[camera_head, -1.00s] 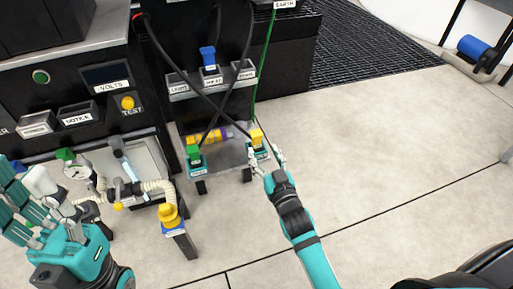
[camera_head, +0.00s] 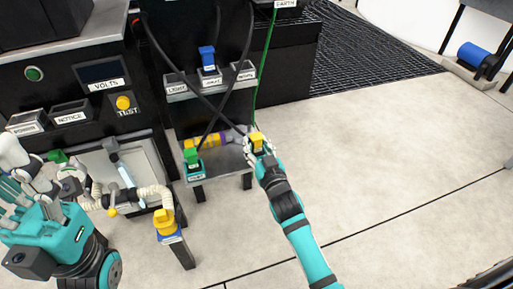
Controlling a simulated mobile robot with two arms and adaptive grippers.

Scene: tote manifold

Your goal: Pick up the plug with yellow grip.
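The plug with the yellow grip (camera_head: 257,138) stands upright at the right end of the low grey shelf, below the hanging cables. My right gripper (camera_head: 259,148) is at this plug, with fingers on both sides of it. The fingers hide its lower part, and whether they press on it is too small to tell. My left gripper (camera_head: 22,180) is at the left edge, far from the plug, with its fingers spread and nothing seen in them.
A green-topped plug (camera_head: 191,156) stands at the shelf's left end. A blue plug (camera_head: 207,57) sits in the labelled sockets above. A yellow hose fitting (camera_head: 165,217) is on a stand at lower left. Dark cables and a green cord hang close by.

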